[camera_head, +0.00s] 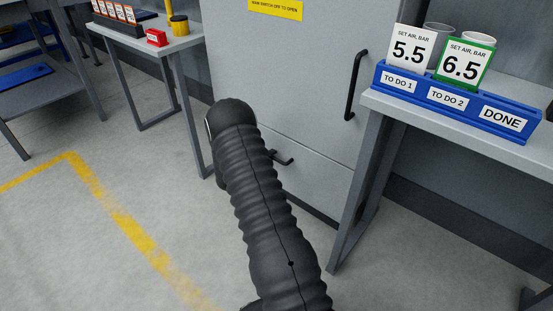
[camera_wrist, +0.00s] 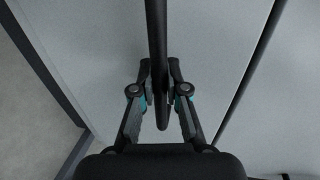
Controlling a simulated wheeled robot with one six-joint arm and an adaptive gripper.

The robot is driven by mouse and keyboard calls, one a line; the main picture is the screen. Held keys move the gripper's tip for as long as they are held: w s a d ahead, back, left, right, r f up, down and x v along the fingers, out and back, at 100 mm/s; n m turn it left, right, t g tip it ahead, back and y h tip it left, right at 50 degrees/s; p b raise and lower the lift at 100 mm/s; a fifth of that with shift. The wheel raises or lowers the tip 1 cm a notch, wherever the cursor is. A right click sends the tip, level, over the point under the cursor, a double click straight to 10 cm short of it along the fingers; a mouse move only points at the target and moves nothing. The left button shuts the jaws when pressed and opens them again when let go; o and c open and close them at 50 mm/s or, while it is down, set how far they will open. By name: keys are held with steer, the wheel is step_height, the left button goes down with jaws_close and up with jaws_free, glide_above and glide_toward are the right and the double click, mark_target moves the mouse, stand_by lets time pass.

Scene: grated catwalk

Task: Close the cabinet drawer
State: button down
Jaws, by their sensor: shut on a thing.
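The grey cabinet (camera_head: 290,60) stands in the middle of the head view. Its drawer (camera_head: 315,185) is the low panel under a seam, and it looks about flush with the panel above, though my arm hides its left part. One end of the black drawer handle (camera_head: 284,160) shows beside my arm. In the wrist view, my gripper (camera_wrist: 160,78) has a finger on each side of the dark handle bar (camera_wrist: 156,30) and is shut on it. The pale drawer front (camera_wrist: 215,50) lies behind. My fingers are hidden in the head view.
A vertical door handle (camera_head: 355,85) is above right of the drawer. A right-hand table (camera_head: 455,135) carries a blue card rack (camera_head: 410,93) and two grey cups. The floor at left is clear.

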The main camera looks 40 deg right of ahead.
steer(key=shift+w+d, duration=0.1)
steer(key=shift+d, duration=0.05)
steer(key=c, duration=1.2)
jaws_free()
steer(key=shift+d, duration=0.2)
steer(key=shift+a, duration=0.1)
steer(key=shift+a, duration=0.2)
steer(key=shift+a+r, duration=0.1)
steer(key=shift+a, duration=0.2)
steer(key=v, duration=1.1)
